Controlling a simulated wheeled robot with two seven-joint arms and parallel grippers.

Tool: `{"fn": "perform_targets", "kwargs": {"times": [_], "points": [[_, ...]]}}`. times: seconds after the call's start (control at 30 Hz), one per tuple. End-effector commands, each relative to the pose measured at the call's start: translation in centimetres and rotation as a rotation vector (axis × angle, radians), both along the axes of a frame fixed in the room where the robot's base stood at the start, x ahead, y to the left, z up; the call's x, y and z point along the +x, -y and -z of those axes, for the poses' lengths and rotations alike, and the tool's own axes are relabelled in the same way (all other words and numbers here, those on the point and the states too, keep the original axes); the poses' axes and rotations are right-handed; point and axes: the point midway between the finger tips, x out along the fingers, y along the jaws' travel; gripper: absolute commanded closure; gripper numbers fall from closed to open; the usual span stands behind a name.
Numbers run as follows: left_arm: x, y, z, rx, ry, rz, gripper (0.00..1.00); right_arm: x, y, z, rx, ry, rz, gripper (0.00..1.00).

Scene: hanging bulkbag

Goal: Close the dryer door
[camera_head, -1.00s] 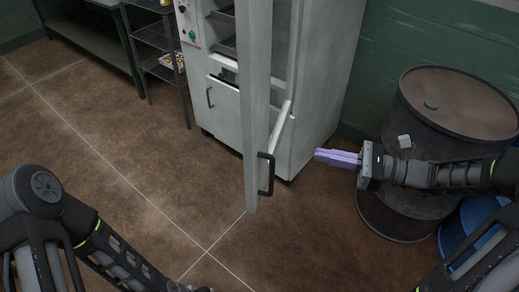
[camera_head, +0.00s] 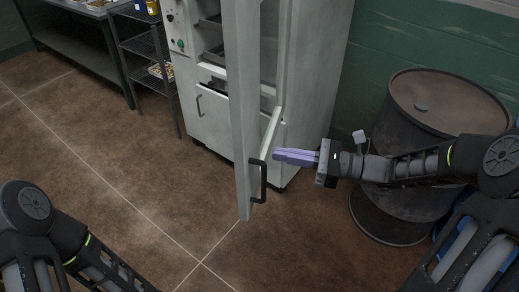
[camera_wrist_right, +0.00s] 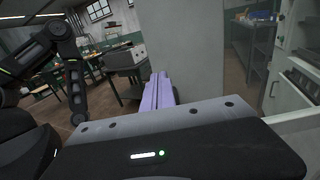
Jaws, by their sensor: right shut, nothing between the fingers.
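The tall white dryer cabinet (camera_head: 318,70) stands at the upper middle of the head view. Its door (camera_head: 238,90) is swung open toward me and shows nearly edge-on, with a black handle (camera_head: 262,182) low on it. My right gripper (camera_head: 277,155) is shut and empty, just right of the door above the handle; I cannot tell if it touches. In the right wrist view its purple fingers (camera_wrist_right: 158,92) point at the pale door panel (camera_wrist_right: 185,50). My left arm shows at the lower left, but its gripper is out of view.
A dark drum (camera_head: 440,105) stands at the right, behind my right arm, with a blue drum (camera_head: 458,245) partly hidden beside it. A wire shelf (camera_head: 150,45) and a green table (camera_head: 75,20) are left of the dryer. The floor in front is clear.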

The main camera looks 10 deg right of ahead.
Motion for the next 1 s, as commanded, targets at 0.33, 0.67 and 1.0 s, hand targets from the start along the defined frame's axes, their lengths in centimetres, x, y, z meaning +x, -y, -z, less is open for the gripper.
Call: {"fn": "perform_targets", "kwargs": {"times": [0.33,0.67,1.0], "points": [[-0.1,-0.1,-1.2,0.003,-0.004,-0.002,1.0,2.6,-4.8,-0.1,0.0,-0.001,-0.001,1.0],[-0.2,-0.1,-1.2,0.004,-0.006,-0.001,1.0,3.0,-5.4,0.0,-0.001,0.0,0.002,1.0],[-0.2,-0.1,-0.9,0.003,-0.005,-0.001,1.0,3.3,-5.9,0.1,-0.001,0.0,0.007,1.0]]}}
